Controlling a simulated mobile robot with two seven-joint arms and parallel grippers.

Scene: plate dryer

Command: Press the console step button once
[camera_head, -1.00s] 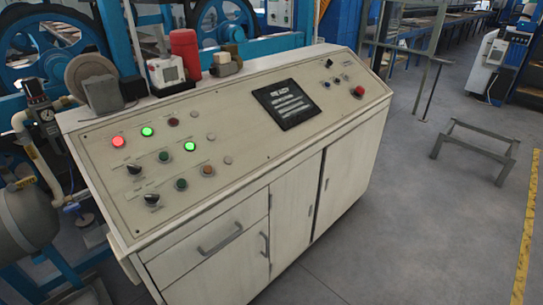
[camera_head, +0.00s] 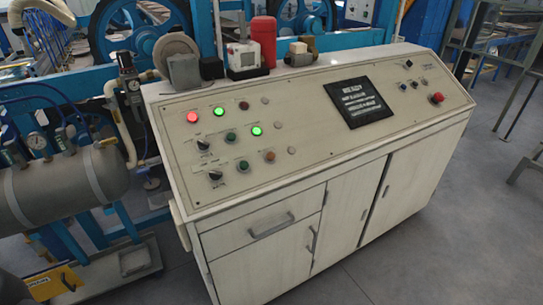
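The console (camera_head: 320,130) is a cream cabinet with a sloped panel in the middle of the head view. Its left part carries a lit red light (camera_head: 193,117), two lit green lights (camera_head: 219,112), dark and amber round buttons (camera_head: 269,156), and two black rotary knobs (camera_head: 214,175). A black screen (camera_head: 358,101) with white text, its top line seeming to say READY, sits right of centre. Labels are too small to read, so I cannot tell which is the step button. Neither gripper shows.
A red canister (camera_head: 263,40), a small white device (camera_head: 243,58) and a grey disc-shaped part (camera_head: 178,55) stand on the console's back ledge. A grey tank (camera_head: 60,190) with gauges is at the left. Blue machinery stands behind. The floor in front (camera_head: 430,255) is clear.

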